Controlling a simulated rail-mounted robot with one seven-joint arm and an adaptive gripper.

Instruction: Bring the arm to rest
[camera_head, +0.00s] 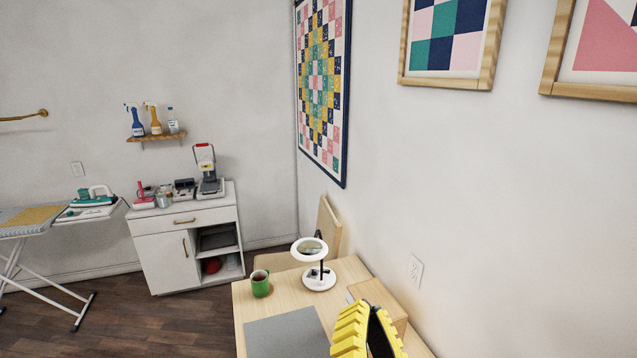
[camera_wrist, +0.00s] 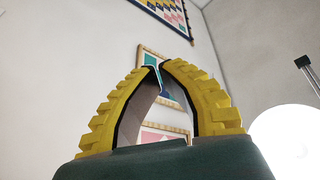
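My gripper (camera_head: 368,312) has yellow ribbed fingers and shows at the bottom of the head view, over the right part of the wooden table (camera_head: 348,270). In the wrist view my gripper (camera_wrist: 157,66) points up towards the wall, and its two fingertips come close together with at most a thin gap. Most of my arm is outside the head view.
A white ring lamp (camera_head: 318,282), a green mug (camera_head: 260,284), a grey mat (camera_head: 288,335) and a wooden box (camera_head: 380,300) are on the table. The wall with its socket (camera_head: 415,270) stands close on the right. A white cabinet (camera_head: 190,240) and ironing board (camera_head: 35,220) are further back.

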